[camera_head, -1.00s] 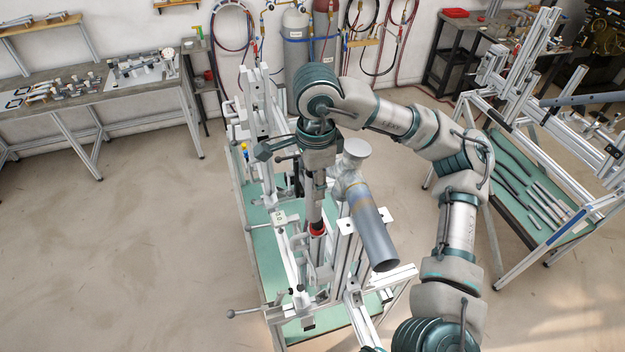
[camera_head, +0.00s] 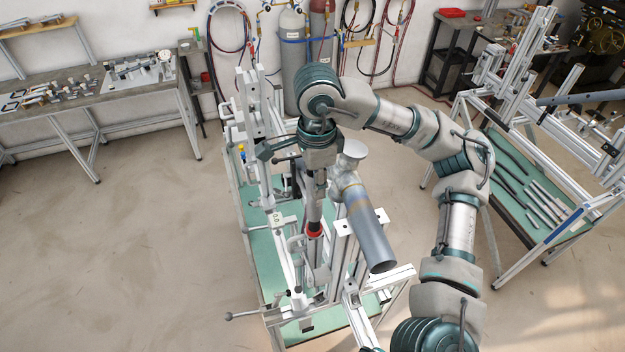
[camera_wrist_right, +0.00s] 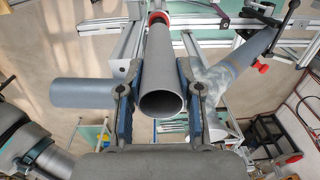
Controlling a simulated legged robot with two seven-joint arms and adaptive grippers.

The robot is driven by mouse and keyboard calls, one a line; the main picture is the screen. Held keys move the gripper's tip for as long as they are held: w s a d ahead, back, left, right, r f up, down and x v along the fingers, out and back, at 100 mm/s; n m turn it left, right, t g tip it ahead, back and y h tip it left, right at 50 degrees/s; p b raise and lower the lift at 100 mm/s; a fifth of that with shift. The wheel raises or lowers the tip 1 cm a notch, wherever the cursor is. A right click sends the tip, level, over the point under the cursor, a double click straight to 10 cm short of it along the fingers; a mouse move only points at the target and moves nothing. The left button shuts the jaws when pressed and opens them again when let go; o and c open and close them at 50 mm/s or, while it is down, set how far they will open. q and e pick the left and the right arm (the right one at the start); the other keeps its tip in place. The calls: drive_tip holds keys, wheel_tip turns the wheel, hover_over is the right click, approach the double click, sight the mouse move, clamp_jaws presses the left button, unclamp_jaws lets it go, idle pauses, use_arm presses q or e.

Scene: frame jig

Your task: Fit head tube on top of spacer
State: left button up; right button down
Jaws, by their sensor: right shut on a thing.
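The grey head tube (camera_wrist_right: 164,80) is held upright in my right gripper (camera_wrist_right: 156,98), with its open near end facing the right wrist camera. In the head view the right gripper (camera_head: 315,178) is above the jig, and the tube (camera_head: 315,205) runs down from it. A red ring (camera_head: 314,229), which looks like the spacer, is at the tube's lower end. In the wrist view the red ring (camera_wrist_right: 158,18) lines up with the far end of the tube. I cannot tell whether they touch. My left gripper is not in view.
A larger blue-grey tube (camera_head: 370,230) with a pale joint stands close beside the right gripper. Aluminium jig posts (camera_head: 343,250) surround the spot. A second frame rack (camera_head: 540,160) stands right; a workbench (camera_head: 150,90) is back left. The floor at left is free.

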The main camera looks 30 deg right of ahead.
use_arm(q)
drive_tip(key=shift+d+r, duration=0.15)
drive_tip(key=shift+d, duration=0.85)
use_arm(e)
drive_tip(key=shift+d+f+h, duration=0.15)
drive_tip(key=shift+d+h, duration=0.7)
drive_tip(key=shift+h, duration=0.15)
idle(1.1)
